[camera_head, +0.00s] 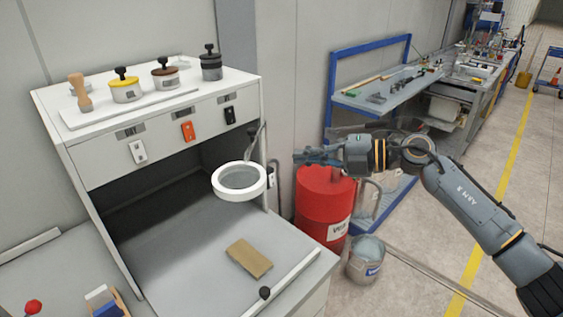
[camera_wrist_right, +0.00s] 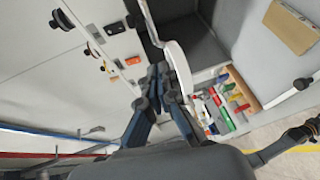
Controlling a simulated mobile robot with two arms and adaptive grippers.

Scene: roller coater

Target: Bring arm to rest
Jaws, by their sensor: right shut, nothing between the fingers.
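My right gripper (camera_head: 318,156) reaches in from the right in the head view, its fingers pointing left. It is shut and empty, in the air above the red drum and to the right of the white ring lamp. In the right wrist view its dark fingers (camera_wrist_right: 158,88) are together, with the white ring lamp (camera_wrist_right: 180,68) just beside or behind them; I cannot tell how far apart they are. My left gripper is in neither view.
The white ring lamp (camera_head: 240,181) hangs over the grey workbench (camera_head: 190,240), where a tan block (camera_head: 249,258) lies. A red drum (camera_head: 325,205) and a metal bucket (camera_head: 366,259) stand below my arm. A blue-framed bench (camera_head: 390,88) stands behind. Floor at right is clear.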

